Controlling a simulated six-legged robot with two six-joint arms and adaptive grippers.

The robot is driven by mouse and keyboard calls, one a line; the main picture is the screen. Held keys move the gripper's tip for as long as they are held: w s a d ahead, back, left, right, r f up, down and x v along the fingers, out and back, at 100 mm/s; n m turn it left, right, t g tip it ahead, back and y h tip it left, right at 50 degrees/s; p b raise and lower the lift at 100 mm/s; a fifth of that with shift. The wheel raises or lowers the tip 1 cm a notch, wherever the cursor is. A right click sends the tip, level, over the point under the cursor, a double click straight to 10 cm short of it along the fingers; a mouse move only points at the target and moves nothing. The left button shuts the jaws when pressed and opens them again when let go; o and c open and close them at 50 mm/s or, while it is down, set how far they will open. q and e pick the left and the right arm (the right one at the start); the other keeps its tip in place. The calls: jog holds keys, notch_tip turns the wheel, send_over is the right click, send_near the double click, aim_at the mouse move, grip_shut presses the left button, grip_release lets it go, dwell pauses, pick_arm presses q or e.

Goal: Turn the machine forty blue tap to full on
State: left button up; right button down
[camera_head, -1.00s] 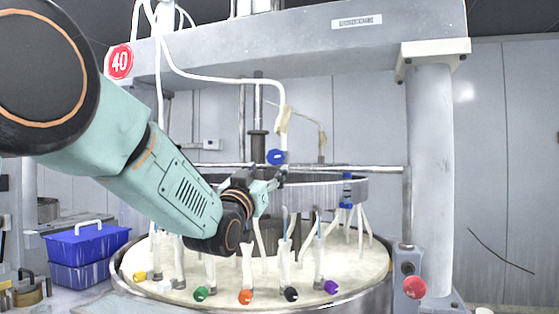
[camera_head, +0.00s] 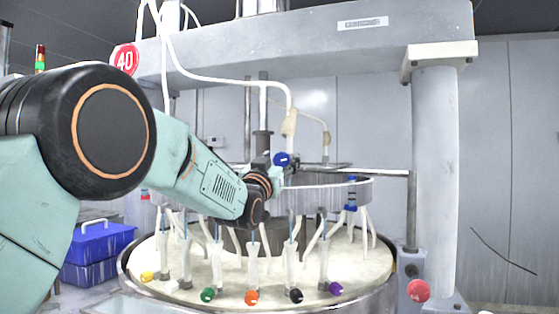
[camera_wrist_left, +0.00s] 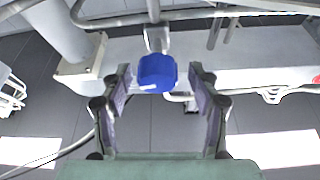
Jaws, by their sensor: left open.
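The blue tap (camera_head: 281,159) is a round blue knob at the centre of the machine, above the round tub. The machine carries a red sign with the number 40 (camera_head: 125,60). My left gripper (camera_head: 283,173) is open, right at the tap and partly hidden behind my wrist in the head view. In the left wrist view the blue knob (camera_wrist_left: 157,73) sits between the two open fingers, near their tips, with gaps on both sides. A small white mark shows on the knob's lower left. My right gripper is not in view.
Yellow, green (camera_head: 208,295), orange, black and purple knobs line the tub's front rim (camera_head: 345,306). A grey column (camera_head: 434,180) stands right, with a red button (camera_head: 418,291) beside it. A blue crate (camera_head: 97,243) is at left. White hoses hang around the tub.

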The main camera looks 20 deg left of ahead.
pick_arm(q)
jog(key=shift+w+d+f, duration=0.1)
jog(key=shift+w+d, duration=0.1)
jog(key=shift+c, duration=0.2)
jog(key=shift+w+f, duration=0.2)
jog(key=shift+w, duration=0.05)
jog(key=c, duration=0.3)
jog(key=shift+s+a+r, duration=0.1)
jog(key=shift+s+a, duration=0.05)
jog(key=c, duration=0.3)
jog(key=shift+r, duration=0.1)
jog(key=c, duration=0.5)
jog(key=shift+c, duration=0.2)
